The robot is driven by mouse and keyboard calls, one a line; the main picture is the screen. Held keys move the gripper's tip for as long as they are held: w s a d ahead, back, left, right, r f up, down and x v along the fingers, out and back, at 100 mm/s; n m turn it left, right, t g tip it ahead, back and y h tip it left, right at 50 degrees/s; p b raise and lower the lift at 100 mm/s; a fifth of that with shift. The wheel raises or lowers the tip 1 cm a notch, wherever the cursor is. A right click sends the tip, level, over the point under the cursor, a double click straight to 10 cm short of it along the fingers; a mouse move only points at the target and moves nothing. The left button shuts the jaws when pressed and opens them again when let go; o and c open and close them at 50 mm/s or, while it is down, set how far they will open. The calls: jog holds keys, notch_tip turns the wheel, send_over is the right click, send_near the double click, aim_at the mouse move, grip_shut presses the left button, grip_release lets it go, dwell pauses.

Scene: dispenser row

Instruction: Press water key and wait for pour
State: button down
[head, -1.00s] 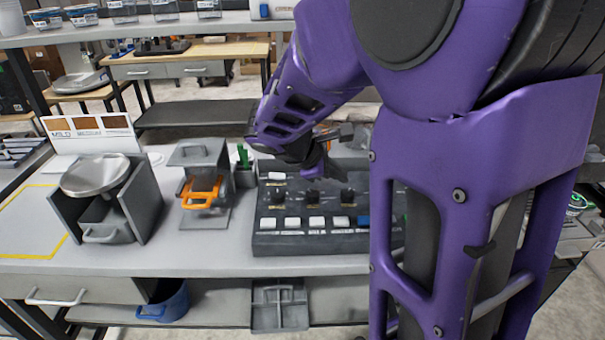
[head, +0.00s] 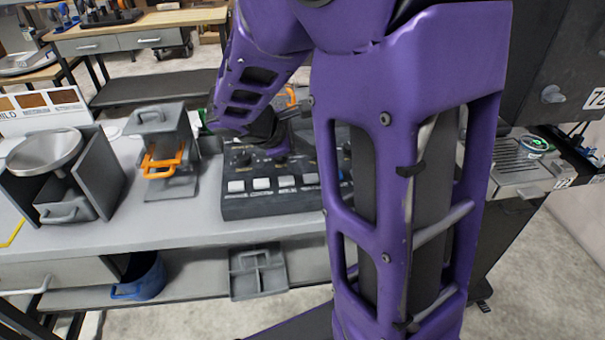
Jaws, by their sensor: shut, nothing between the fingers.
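The dark control panel (head: 285,205) sits on the grey bench, with a front row of white keys (head: 262,184) and dark knobs behind them. The blue key seen earlier at the right of this row is hidden behind my arm. Labels under the keys are too small to read, so I cannot tell which is the water key. My gripper (head: 279,150) is over the back part of the panel, partly hidden by my own wrist. It is shut and holds nothing. I cannot tell whether it touches the panel.
A machine with a drip tray (head: 520,165) and a green-lit round item (head: 535,143) stands at right. A grey box with an orange handle (head: 163,160) and a metal bowl on a stand (head: 48,152) are at left. A blue bucket (head: 140,277) is below the bench.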

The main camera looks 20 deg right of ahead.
aim_at(306, 179)
jog(key=shift+f+b, duration=1.4)
jog(key=shift+f, duration=0.75)
jog(key=shift+f, duration=0.15)
jog(key=shift+f+b, duration=0.25)
jog(key=shift+b, duration=0.15)
jog(key=shift+f+b, duration=0.5)
dwell(0.6)
jog(key=shift+r, duration=0.1)
jog(key=shift+r+p, duration=0.75)
jog(key=shift+r, duration=0.05)
notch_tip(306, 179, up, 5)
jog(key=p, duration=0.4)
